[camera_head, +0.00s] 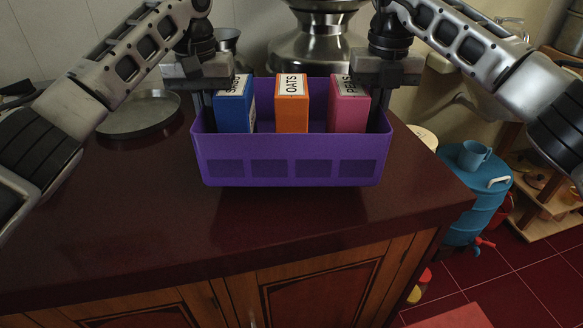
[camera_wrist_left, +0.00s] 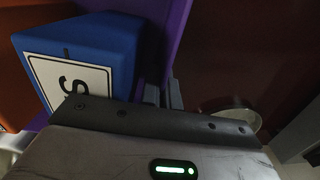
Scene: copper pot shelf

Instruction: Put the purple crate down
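The purple crate (camera_head: 290,160) is level over the dark red counter (camera_head: 130,230), with a dark patch below its front; I cannot tell if its base touches the counter. It holds a blue box (camera_head: 236,112), an orange box labelled OATS (camera_head: 291,108) and a pink box (camera_head: 348,110). My left gripper (camera_head: 207,108) is shut on the crate's left wall; the left wrist view shows the fingers (camera_wrist_left: 163,94) on either side of the purple wall (camera_wrist_left: 172,40), beside the blue box (camera_wrist_left: 85,50). My right gripper (camera_head: 378,108) is at the right wall and appears shut on it.
A round metal pan (camera_head: 138,115) lies on the counter at the left. A large metal pot (camera_head: 318,45) stands behind the crate. The counter's front is clear.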

